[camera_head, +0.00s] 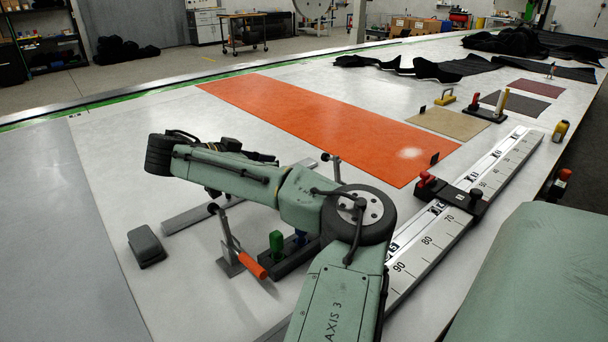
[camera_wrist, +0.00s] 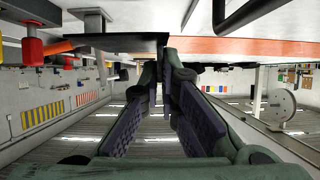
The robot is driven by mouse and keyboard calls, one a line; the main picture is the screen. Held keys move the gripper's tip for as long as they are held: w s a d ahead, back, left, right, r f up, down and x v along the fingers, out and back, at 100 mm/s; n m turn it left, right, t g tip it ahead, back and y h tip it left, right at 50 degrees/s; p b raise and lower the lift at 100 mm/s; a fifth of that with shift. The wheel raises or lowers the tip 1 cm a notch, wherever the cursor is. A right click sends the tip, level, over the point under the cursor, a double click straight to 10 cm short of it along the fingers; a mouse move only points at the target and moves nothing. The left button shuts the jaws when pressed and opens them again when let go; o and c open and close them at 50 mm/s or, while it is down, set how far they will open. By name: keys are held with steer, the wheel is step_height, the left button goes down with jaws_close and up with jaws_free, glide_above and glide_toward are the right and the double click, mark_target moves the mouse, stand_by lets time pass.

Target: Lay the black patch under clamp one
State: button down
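In the wrist view my gripper (camera_wrist: 160,62) has its two purple-padded fingers closed together at the tips. A thin, flat dark sheet, seemingly the black patch (camera_wrist: 110,42), sits at the fingertips and reaches out to the left. In the head view my own arm link hides most of the gripper and the sheet. A toggle clamp with an orange handle (camera_head: 248,264) stands on the white table beside a steel bar (camera_head: 200,214). Another clamp (camera_head: 335,165) stands behind my arm. I cannot read which is clamp one.
A large orange sheet (camera_head: 330,120) lies behind my arm. A grey block (camera_head: 146,247) lies at left, and a holder with green and blue handles (camera_head: 290,253) is near the orange-handled clamp. A ruled rail (camera_head: 430,240) runs along the right. Tan (camera_head: 450,123) and dark patches (camera_head: 515,107) lie farther back.

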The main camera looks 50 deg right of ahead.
steer(key=d+b, duration=0.2)
steer(key=d, duration=0.1)
steer(key=d+b, duration=0.1)
steer(key=d, duration=0.1)
steer(key=shift+s+f, duration=0.2)
steer(key=shift+f, duration=0.2)
steer(key=p+x, duration=0.1)
steer(key=x, duration=0.1)
steer(key=p+x, duration=0.1)
steer(key=x, duration=0.1)
steer(key=r+x, duration=0.1)
steer(key=x, duration=0.2)
steer(key=shift+d+p, duration=0.2)
steer(key=shift+p, duration=0.2)
steer(key=shift+f, duration=2.1)
steer(key=shift+f, duration=0.15)
steer(key=c, duration=1.8)
jaws_free()
